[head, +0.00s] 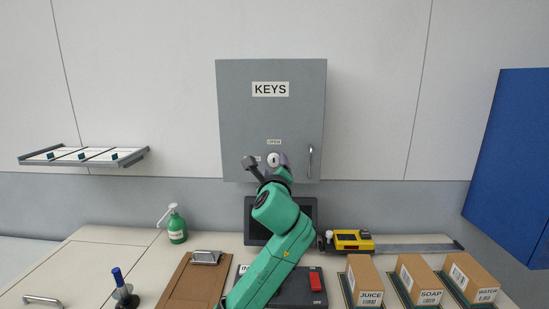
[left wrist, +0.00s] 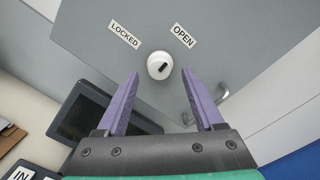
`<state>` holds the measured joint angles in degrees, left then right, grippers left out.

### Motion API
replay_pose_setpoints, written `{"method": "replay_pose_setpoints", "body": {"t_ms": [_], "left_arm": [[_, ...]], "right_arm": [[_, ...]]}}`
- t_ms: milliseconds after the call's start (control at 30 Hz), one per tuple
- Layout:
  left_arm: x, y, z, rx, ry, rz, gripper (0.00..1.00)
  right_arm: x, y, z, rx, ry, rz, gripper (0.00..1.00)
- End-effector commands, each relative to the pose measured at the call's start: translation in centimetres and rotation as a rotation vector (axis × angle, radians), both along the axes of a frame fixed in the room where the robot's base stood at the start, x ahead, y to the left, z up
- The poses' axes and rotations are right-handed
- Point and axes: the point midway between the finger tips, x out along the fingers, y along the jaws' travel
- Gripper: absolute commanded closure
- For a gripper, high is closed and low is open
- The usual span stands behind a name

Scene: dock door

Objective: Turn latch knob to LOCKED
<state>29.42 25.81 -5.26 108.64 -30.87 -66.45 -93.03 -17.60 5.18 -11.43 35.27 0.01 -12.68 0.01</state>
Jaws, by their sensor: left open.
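The white round latch knob (head: 274,160) sits low on the door of the grey KEYS cabinet (head: 240,120). In the left wrist view the knob (left wrist: 155,62) has a black mark slanting toward the OPEN label (left wrist: 184,37) at upper right. The LOCKED label (left wrist: 125,37) is at upper left. My left gripper (head: 278,169) is in front of the knob, partly hiding the area around it. In the left wrist view its purple fingers (left wrist: 161,72) are spread, with the knob between and just beyond the tips. I see no contact. My right gripper is not in view.
A door handle (head: 310,161) is right of the knob. Below stand a dark screen (head: 256,222), a green pump bottle (head: 177,228), a clipboard (head: 188,280), a yellow tool (head: 352,239) and boxes (head: 365,276). A blue panel (head: 510,150) is at far right.

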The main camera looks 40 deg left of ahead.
Motion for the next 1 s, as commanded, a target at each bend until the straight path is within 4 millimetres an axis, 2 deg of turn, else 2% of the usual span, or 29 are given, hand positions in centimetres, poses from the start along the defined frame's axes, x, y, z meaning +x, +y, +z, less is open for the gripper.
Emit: {"method": "replay_pose_setpoints", "body": {"t_ms": [33, 200, 433, 467, 500, 633, 1000], "left_arm": [[0.8, 0.7, 0.3, -0.001, 0.002, 0.002, 0.31], [2.3, 1.9, 0.1, -0.002, 0.000, 0.000, 0.31], [2.4, 1.9, -0.1, -0.001, -0.001, -0.001, 0.31], [2.4, 1.9, -0.1, -0.001, -0.001, -0.001, 0.35], [2.4, 1.9, -0.1, -0.001, -0.001, -0.001, 0.50], [2.4, 1.9, -0.1, -0.001, -0.001, -0.001, 1.00], [2.4, 1.9, -0.1, -0.031, -0.022, -0.001, 1.00]], "right_arm": [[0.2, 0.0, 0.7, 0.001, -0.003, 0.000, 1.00], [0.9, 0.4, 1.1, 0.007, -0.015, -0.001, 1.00], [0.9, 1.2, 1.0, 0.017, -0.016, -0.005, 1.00], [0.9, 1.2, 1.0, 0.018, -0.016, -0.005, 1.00], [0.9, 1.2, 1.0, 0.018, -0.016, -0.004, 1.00], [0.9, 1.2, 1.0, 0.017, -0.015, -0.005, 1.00], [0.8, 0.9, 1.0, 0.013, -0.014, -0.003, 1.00]]}}
